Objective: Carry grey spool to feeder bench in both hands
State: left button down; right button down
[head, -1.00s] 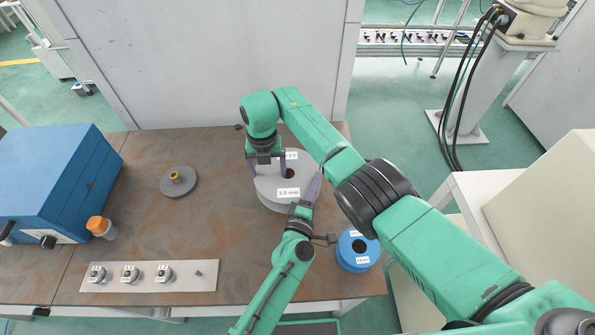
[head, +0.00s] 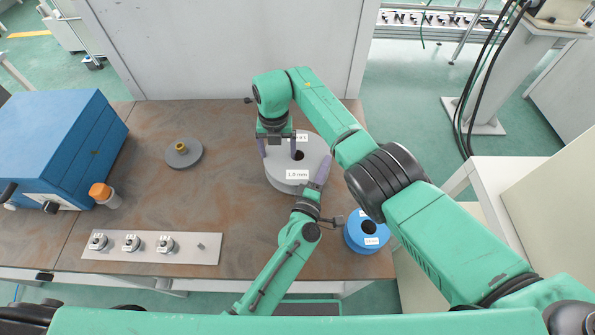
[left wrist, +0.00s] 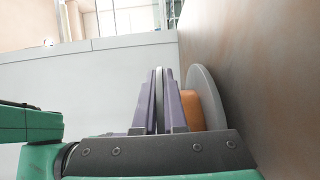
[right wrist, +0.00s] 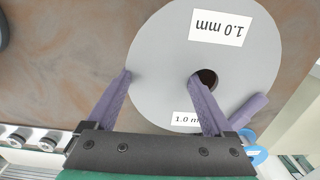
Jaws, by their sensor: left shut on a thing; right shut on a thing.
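The grey spool (head: 314,152), with a dark centre hole and "1.0 mm" labels, is over the brown-topped bench (head: 225,175), flat side up. My right gripper (head: 279,154) is shut on its far-left part. In the right wrist view one finger is outside the spool's rim and the other is in its hole (right wrist: 208,78). My left gripper (head: 322,170) is shut on the right edge. In the left wrist view its fingers clasp the upper flange, above orange wire (left wrist: 192,110) and the lower flange (left wrist: 207,95). I cannot tell whether the spool touches the bench.
A blue spool (head: 360,240) is at the bench's right front corner, close to my left arm. A grey wall (head: 225,50) stands behind.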

pick_arm(q)
jog(key=shift+f+b, duration=0.35)
jog(key=shift+f, duration=0.35)
pick_arm(e)
jog(key=shift+f, duration=0.55)
pick_arm(q)
jog(key=c, duration=1.2)
grip_release()
pick_arm(e)
grip_release()
pick_arm(q)
jog(key=shift+o, duration=1.1)
jog(key=shift+r, duration=0.1)
jog(key=v, duration=1.2)
pick_arm(e)
jog(key=shift+s+r, duration=0.1)
pick_arm(q)
jog(key=shift+s+a, duration=0.1)
pick_arm(e)
jog(key=shift+r, duration=0.2)
notch_tip(320, 180, up, 12)
jog(key=shift+f, duration=0.15)
